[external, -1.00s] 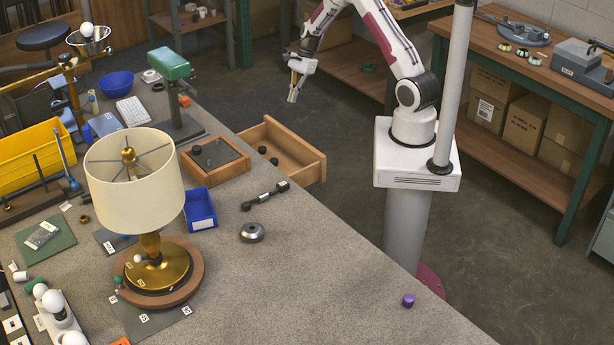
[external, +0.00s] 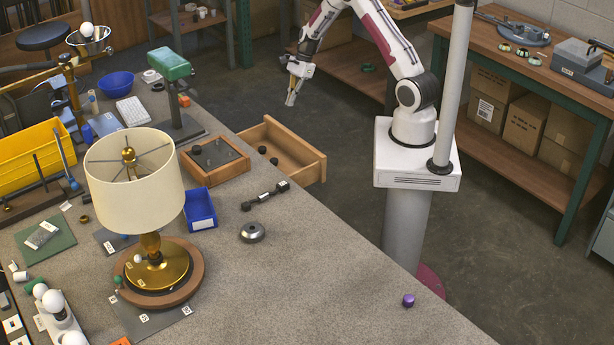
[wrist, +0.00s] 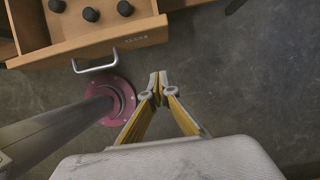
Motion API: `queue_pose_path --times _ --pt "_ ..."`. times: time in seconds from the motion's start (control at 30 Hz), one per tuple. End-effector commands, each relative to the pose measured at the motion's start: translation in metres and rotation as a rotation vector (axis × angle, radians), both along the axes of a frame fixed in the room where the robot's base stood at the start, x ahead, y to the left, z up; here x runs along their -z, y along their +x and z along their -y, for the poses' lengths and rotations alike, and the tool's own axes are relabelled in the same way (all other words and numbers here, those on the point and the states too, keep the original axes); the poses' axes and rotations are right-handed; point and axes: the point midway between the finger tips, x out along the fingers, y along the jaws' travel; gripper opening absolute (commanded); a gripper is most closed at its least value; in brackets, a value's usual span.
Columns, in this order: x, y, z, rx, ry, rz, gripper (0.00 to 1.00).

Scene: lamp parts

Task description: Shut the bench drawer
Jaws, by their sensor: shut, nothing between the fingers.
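The bench drawer (external: 288,153) is wooden and stands pulled out from the bench edge, with small dark knobs inside it. In the wrist view the drawer front (wrist: 100,44) is at the upper left, with a pale metal handle (wrist: 95,66) on its face. My gripper (external: 291,99) is above and beyond the drawer in the external view, apart from it. In the wrist view my gripper (wrist: 158,80) has its yellow fingers meeting at the tips, with nothing between them. It is to the right of the handle there.
The bench top (external: 290,260) carries a lamp (external: 135,185), a blue bin (external: 200,209), a wooden tray (external: 214,160) and a metal disc (external: 252,232). A purple cap (external: 408,300) sits near the bench edge. Open floor lies around the drawer's outer side.

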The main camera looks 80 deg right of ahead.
Motion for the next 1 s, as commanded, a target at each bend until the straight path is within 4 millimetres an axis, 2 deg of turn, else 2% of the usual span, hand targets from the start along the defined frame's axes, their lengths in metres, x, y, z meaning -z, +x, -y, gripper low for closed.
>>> queue_pose_path --times 0.67,1.0 --pt "0.079 0.021 -0.023 -0.001 0.001 -0.002 0.0" --pt "0.077 0.046 -0.047 -0.001 0.0 -0.001 0.0"
